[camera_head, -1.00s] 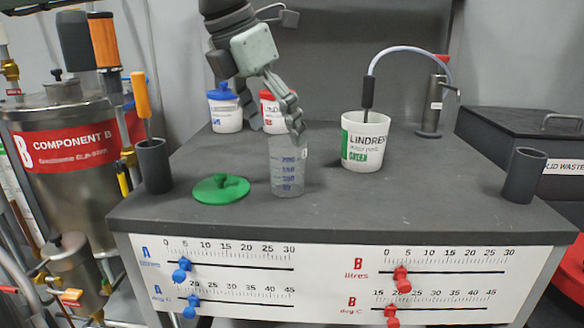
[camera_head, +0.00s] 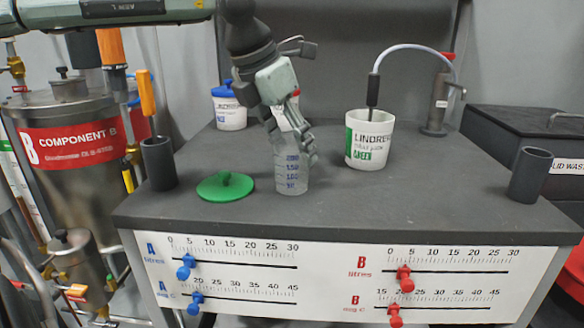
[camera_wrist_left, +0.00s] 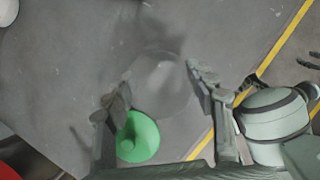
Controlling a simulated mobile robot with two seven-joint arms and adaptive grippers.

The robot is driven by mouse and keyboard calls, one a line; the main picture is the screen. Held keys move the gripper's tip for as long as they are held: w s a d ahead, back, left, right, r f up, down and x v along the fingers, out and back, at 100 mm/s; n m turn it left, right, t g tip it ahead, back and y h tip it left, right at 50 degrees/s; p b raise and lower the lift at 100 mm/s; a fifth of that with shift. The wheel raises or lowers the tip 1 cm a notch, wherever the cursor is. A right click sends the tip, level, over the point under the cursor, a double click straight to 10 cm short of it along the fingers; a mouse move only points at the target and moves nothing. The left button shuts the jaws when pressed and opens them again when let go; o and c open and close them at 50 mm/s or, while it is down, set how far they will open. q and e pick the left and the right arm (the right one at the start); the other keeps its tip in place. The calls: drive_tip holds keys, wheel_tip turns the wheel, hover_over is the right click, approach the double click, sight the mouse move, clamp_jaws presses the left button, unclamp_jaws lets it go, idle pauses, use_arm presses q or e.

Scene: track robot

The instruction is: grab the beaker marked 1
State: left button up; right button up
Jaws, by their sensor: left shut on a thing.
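The clear beaker (camera_head: 291,174) with blue graduation marks stands upright on the grey bench top, left of centre. I cannot read a number 1 on it. My left gripper (camera_head: 296,141) reaches down from above and is shut on the upper part of the beaker. In the left wrist view the beaker (camera_wrist_left: 160,82) shows faintly between the two fingers (camera_wrist_left: 160,88). Dark finger-like parts (camera_wrist_left: 311,60) at the right edge of that view may be my right gripper; their state is unclear. The head view does not show it.
A green lid (camera_head: 225,187) lies just left of the beaker. A white tub marked GREEN (camera_head: 369,145) with a hose stands to the right. A blue-lidded tub (camera_head: 229,111) is behind. Dark cups (camera_head: 158,165) stand near both bench sides. The front right surface is clear.

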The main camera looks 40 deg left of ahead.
use_arm(q)
drive_tip(key=shift+c, duration=0.9)
